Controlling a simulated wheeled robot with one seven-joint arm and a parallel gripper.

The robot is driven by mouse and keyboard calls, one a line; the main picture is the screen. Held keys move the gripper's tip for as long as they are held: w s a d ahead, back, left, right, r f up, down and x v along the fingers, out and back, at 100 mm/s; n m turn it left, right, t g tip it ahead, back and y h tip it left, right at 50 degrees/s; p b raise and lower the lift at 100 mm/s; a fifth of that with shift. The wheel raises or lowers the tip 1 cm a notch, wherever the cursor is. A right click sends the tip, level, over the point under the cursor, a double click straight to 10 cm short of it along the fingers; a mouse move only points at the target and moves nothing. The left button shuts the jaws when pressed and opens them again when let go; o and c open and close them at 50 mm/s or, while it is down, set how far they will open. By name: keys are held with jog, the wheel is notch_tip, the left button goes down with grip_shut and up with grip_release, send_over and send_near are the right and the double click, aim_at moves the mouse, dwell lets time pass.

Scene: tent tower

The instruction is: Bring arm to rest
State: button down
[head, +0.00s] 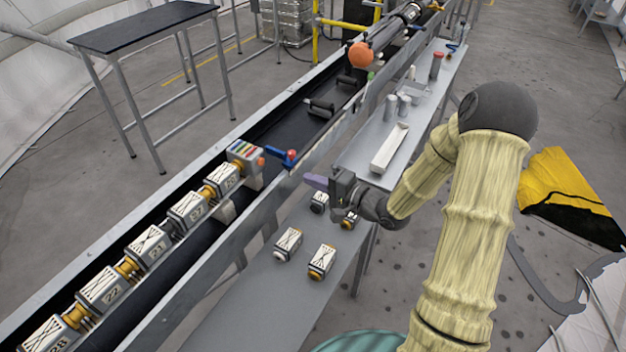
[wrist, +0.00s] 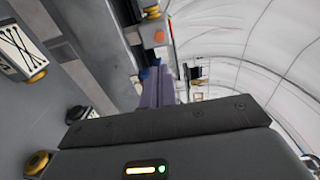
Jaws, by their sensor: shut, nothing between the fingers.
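My gripper (head: 315,182) is in the middle of the head view, at the end of my cream-sleeved arm. Its purple fingers are together with nothing between them, and they point left toward the long trough (head: 250,233). The fingers also show in the wrist view (wrist: 158,88), pressed side by side. The gripper is above the grey bench (head: 245,305), near several small white and grey modules. One module (head: 288,243) and another (head: 321,260) stand on the bench in front of it. Two more are partly hidden beneath the gripper.
A row of numbered modules (head: 147,248) lies in the trough, ending at a block with coloured stripes (head: 244,160). A white tray (head: 390,148), grey cylinders and a red-topped bottle (head: 436,66) stand on the farther bench. A dark-topped table (head: 145,27) stands at the back left.

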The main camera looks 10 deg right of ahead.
jog(key=shift+s+a, duration=0.15)
jog(key=shift+a, duration=0.2)
jog(key=s+d+r+n+g+h+p, duration=0.5)
jog(key=d+h, duration=0.3)
jog(key=h, duration=0.3)
jog(key=s+d+r+n+g+h+p, duration=0.1)
jog(key=s+r+n+g+h+p, duration=0.1)
jog(key=s, duration=1.2)
notch_tip(320, 180, up, 2)
jog(key=shift+r+n+g+p, duration=0.25)
jog(key=shift+n+g+p, duration=0.25)
jog(key=shift+g+p, duration=0.15)
